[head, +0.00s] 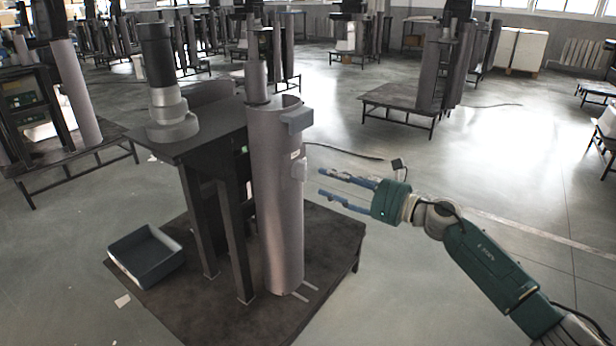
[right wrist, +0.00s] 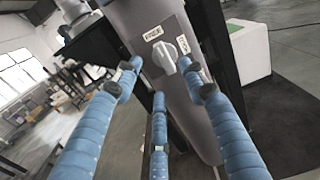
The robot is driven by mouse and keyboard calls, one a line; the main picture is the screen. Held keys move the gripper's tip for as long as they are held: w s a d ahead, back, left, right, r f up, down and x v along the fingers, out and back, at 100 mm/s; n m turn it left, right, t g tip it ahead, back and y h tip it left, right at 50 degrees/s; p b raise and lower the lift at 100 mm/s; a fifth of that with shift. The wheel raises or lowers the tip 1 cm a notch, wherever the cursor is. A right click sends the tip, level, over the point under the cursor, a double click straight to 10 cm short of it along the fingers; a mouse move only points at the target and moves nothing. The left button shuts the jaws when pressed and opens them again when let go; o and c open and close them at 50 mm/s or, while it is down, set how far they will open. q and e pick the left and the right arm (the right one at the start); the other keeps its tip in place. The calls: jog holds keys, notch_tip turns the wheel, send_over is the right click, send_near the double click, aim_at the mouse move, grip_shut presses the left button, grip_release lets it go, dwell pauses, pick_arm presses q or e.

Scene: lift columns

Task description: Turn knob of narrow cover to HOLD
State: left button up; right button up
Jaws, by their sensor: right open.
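The narrow cover (head: 275,205) is a tall grey half-round shell upright on the low platform. Its pale knob (right wrist: 165,57) sits on a small plate in the right wrist view, with one label above it and a smaller one to its right; the lettering is too small to read surely. The knob's raised grip runs nearly upright, slightly slanted. In the head view the knob (head: 301,169) shows on the cover's right side. My right gripper (head: 324,184) has its blue fingers spread and empty, pointing at the knob from the right, apart from it. My left gripper is not in view.
A black table (head: 190,140) with a grey stepped cylinder (head: 166,100) stands left of the cover. An open dark tray (head: 146,256) lies on the platform (head: 235,318) at left.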

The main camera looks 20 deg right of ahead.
aim_at(305, 171)
jog(key=x, duration=0.6)
jog(key=shift+w, duration=0.1)
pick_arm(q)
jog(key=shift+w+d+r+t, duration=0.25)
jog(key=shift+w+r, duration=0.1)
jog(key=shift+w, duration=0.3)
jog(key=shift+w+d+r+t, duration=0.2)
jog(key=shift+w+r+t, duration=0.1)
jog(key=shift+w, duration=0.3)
pick_arm(e)
jog(key=shift+w+a, duration=0.4)
jog(key=shift+w, duration=0.1)
grip_shut()
